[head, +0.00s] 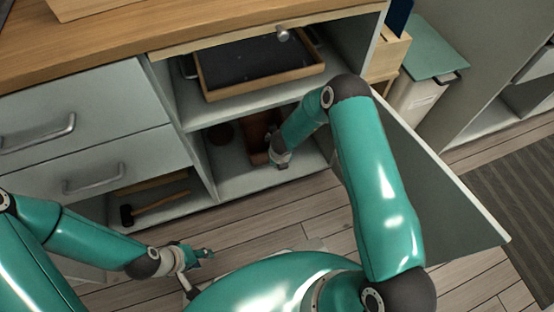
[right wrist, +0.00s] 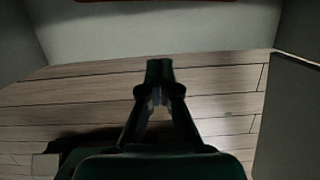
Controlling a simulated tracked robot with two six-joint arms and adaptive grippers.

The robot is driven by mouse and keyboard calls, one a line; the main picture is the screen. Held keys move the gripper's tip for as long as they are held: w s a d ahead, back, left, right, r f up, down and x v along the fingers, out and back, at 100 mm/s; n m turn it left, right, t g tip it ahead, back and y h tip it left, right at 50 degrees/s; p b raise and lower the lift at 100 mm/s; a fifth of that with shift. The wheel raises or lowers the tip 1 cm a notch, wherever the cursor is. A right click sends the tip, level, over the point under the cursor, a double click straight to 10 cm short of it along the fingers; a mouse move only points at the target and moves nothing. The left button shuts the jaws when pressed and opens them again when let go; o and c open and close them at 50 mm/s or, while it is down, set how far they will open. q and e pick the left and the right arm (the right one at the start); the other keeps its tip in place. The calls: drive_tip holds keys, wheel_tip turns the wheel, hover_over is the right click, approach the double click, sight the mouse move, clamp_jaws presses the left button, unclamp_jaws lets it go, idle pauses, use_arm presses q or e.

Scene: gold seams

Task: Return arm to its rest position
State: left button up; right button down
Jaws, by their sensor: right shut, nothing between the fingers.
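My right arm reaches from the right over the open cabinet in the head view. Its gripper (head: 281,160) hangs at the front of the lower compartment (head: 235,180). In the right wrist view the right gripper (right wrist: 160,68) has its fingertips together, with nothing between them, above the wooden floor (right wrist: 60,105). My left gripper (head: 203,270) is low over the floor in front of the cabinet; its fingers look spread and empty. Part of it is close to my teal body.
The open cabinet door (head: 445,205) stands right of my right arm. A brown object (head: 257,130) and a dark red round one (head: 222,133) lie in the lower compartment. A dark-bottomed tray (head: 255,60) sits above. A hammer (head: 155,208) lies on the lower left shelf.

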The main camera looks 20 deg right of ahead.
drive_tip(key=s+a+r+n+g+y, duration=0.1)
drive_tip(key=s+a+r+n, duration=0.2)
drive_tip(key=s+n, duration=0.7)
drive_tip(key=s+a+r+n+y, duration=0.25)
drive_tip(key=s+n, duration=0.35)
drive_tip(key=n, duration=0.7)
drive_tip(key=s+a+r+n+g+y, duration=0.1)
drive_tip(key=s+a+r+n, duration=0.2)
drive_tip(key=s+n, duration=0.65)
wheel_tip(320, 180, up, 32)
drive_tip(key=w+n+p, duration=0.2)
drive_tip(key=p, duration=3)
drive_tip(key=shift+w, duration=0.15)
